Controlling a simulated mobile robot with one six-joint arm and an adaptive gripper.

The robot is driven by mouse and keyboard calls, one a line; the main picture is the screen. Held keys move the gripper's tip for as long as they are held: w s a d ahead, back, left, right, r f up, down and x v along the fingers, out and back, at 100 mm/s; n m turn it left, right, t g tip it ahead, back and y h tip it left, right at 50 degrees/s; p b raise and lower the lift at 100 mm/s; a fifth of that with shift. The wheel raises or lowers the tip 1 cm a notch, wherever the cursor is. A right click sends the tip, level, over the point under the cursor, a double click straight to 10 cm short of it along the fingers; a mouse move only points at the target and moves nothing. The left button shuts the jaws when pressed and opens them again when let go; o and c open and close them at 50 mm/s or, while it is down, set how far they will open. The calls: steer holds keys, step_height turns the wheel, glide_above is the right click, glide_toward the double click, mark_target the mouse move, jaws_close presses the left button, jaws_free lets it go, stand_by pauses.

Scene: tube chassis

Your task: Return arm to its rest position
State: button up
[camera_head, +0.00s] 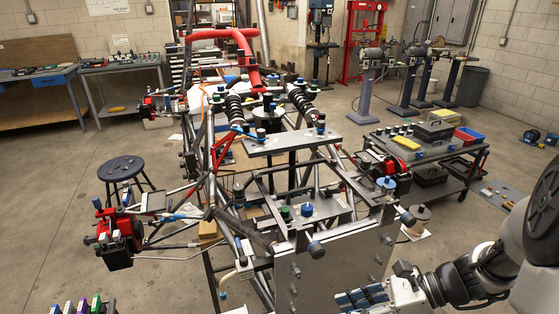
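My arm (490,270) comes in from the right edge of the head view, with grey and white links and dark cables. It reaches left along the bottom edge. My gripper (362,298) is at the bottom, low in front of the chassis plate, partly cut off by the frame edge. Its fingers are not clear, so I cannot tell whether it is open or holds anything. The tube chassis (290,145) stands in the middle with a large grey front plate (335,270) close to my gripper. I cannot tell whether they touch.
A tool cart (440,150) with trays stands right of the chassis. A dark round stool (120,168) is at the left. Benches (40,85) line the back left. A spool (416,215) sits right of the plate. Open concrete floor (50,220) lies at the left.

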steer(key=s+r+n+t+h, duration=0.3)
steer(key=s+r+n+h, duration=0.8)
steer(key=n, duration=1)
steer(key=shift+s+a+r+n, duration=0.25)
steer(key=shift+a+r+n, duration=0.15)
steer(key=shift+r, duration=0.1)
